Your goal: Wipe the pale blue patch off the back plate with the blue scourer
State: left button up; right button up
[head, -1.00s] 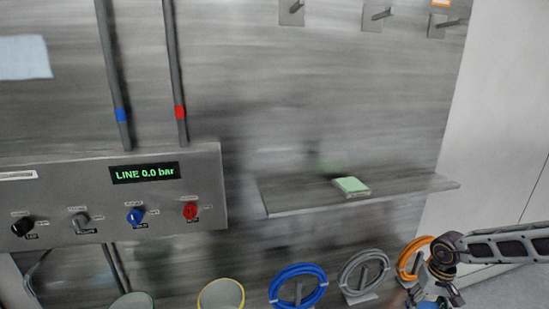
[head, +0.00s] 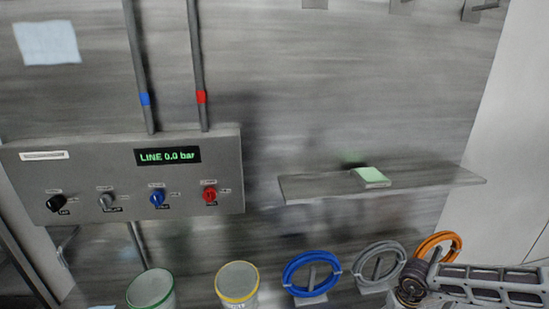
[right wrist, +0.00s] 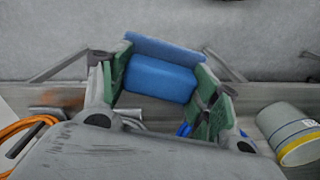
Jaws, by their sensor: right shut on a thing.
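The pale blue patch (head: 47,43) is on the back plate (head: 330,90) at the upper left, above the control panel. In the right wrist view my right gripper (right wrist: 155,85) is shut on the blue scourer (right wrist: 160,78), which sits between its green-padded fingers. In the head view my right arm comes in at the lower right, and its gripper and the scourer are out of the picture. A green and white pad (head: 370,177) lies on the shelf. My left gripper is in neither view.
The control panel (head: 90,165) with several knobs juts out below the patch, with two vertical pipes (head: 198,60) above it. The shelf (head: 300,188) sticks out at right. Blue (head: 288,270), grey (head: 362,262) and orange (head: 455,240) hoses hang below, beside two buckets (head: 238,280).

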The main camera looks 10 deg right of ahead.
jog(key=w+a+r+n, duration=0.15)
jog(key=w+a, duration=0.25)
jog(key=a, duration=0.5)
jog(key=w+a+n, duration=0.2)
jog(key=w+a, duration=0.2)
jog(key=a, duration=0.4)
jog(key=w+a+r+n, duration=0.1)
jog(key=w+a+r, duration=0.6)
jog(key=w+r, duration=0.3)
jog(key=shift+w+a+r, duration=0.2)
jog(key=shift+a+r, duration=0.15)
jog(key=shift+r, duration=0.6)
jog(key=shift+r+y, duration=0.1)
jog(key=shift+y, duration=0.2)
